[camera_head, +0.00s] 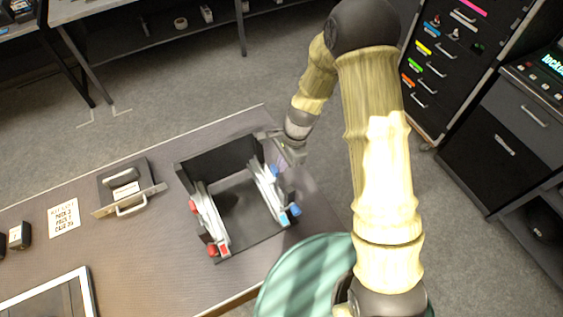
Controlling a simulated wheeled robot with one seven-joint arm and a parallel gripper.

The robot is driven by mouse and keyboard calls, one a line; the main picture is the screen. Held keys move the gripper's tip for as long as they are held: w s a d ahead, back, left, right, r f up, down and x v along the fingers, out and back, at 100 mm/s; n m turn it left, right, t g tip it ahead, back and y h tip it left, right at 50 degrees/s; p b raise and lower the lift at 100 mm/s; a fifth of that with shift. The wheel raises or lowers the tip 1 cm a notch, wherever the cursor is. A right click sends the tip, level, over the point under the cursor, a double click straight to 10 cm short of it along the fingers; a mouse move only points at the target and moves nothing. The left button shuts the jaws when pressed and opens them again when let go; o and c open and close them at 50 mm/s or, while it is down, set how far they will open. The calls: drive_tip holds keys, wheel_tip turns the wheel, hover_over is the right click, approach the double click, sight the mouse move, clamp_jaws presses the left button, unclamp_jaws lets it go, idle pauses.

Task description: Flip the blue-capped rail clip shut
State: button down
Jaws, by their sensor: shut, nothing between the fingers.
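A dark open-topped box (190,172) stands on the table and holds two pale rails. The right rail (264,185) carries blue caps: one blue cap (274,171) at its far end and another blue cap (295,210) at its near end. Whether the blue-capped clip stands open or shut is too small to tell. My gripper (290,153) is shut and empty. In the picture it is just above and right of the far blue cap, by the box's right side. I cannot tell whether it touches the clip. The fingertips are small and partly blurred.
The left rail (208,215) has red caps (212,250). A grey case with a handle (124,190), a printed card (64,218) and a framed panel (87,290) lie left on the table. A green round-topped thing (300,270) is near the front. Drawer cabinets (500,140) stand right.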

drive_tip(key=shift+w+d, duration=0.1)
drive_tip(key=shift+d, duration=0.3)
drive_tip(key=w+d+r+b, duration=0.1)
drive_tip(key=w+d+r, duration=0.2)
drive_tip(key=r, duration=0.6)
drive_tip(key=shift+w+d+r, duration=0.15)
drive_tip(key=shift+d+r, duration=0.15)
drive_tip(key=shift+d, duration=0.8)
drive_tip(key=s+d+r+n+t+h, duration=0.2)
drive_tip(key=s+d+r+n+t, duration=0.2)
drive_tip(key=s+d+r+n, duration=0.3)
drive_tip(key=s+d+n, duration=0.4)
drive_tip(key=d, duration=0.2)
drive_tip(key=shift+s+d+r+h, duration=0.15)
drive_tip(key=shift+s+r+h, duration=0.25)
